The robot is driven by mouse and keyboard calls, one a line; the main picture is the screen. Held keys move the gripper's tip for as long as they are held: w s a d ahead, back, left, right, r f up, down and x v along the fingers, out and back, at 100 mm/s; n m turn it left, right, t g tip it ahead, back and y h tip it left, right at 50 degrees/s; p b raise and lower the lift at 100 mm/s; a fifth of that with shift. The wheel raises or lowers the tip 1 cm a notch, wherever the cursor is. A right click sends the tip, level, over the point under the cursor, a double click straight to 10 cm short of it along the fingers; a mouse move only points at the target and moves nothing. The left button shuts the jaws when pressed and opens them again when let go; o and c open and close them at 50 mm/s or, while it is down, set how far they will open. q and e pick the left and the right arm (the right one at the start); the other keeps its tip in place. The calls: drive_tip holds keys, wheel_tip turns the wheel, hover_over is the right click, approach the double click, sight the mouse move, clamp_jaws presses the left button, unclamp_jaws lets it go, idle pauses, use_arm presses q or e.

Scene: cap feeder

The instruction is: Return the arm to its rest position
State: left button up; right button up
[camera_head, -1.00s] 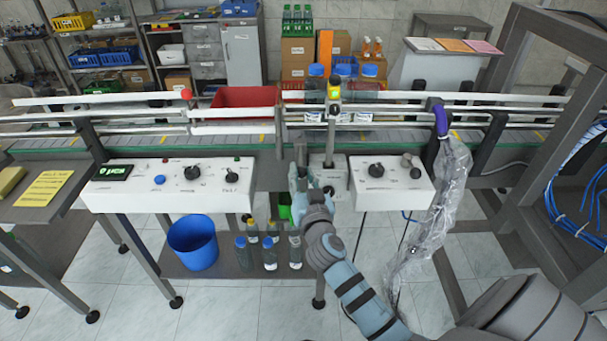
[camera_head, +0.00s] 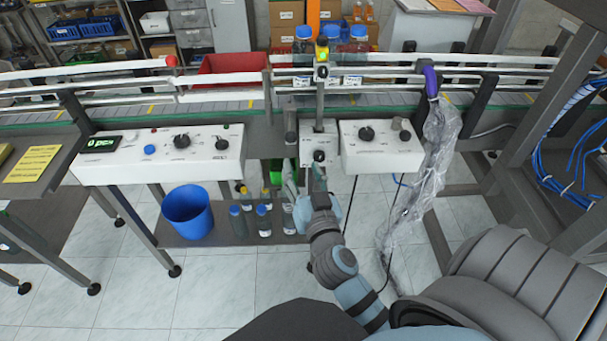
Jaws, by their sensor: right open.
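My right arm comes in from the lower right, and its gripper (camera_head: 305,182) is in front of the conveyor, just below the small middle control box (camera_head: 318,147). The gripper looks empty and open, and no object shows between its fingers. The fingers are small and partly hidden by the wrist. A black knob on the middle box shows just above the gripper. My left gripper does not show.
White control panels stand left (camera_head: 160,155) and right (camera_head: 383,146) of the gripper. The conveyor (camera_head: 220,100) runs behind, carrying blue-capped bottles (camera_head: 303,45). A blue bucket (camera_head: 187,211) and several bottles stand on a lower shelf. Plastic wrap (camera_head: 428,160) hangs at right.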

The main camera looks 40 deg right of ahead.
drive_tip(key=shift+s+a, duration=0.25)
drive_tip(key=shift+s, duration=0.3)
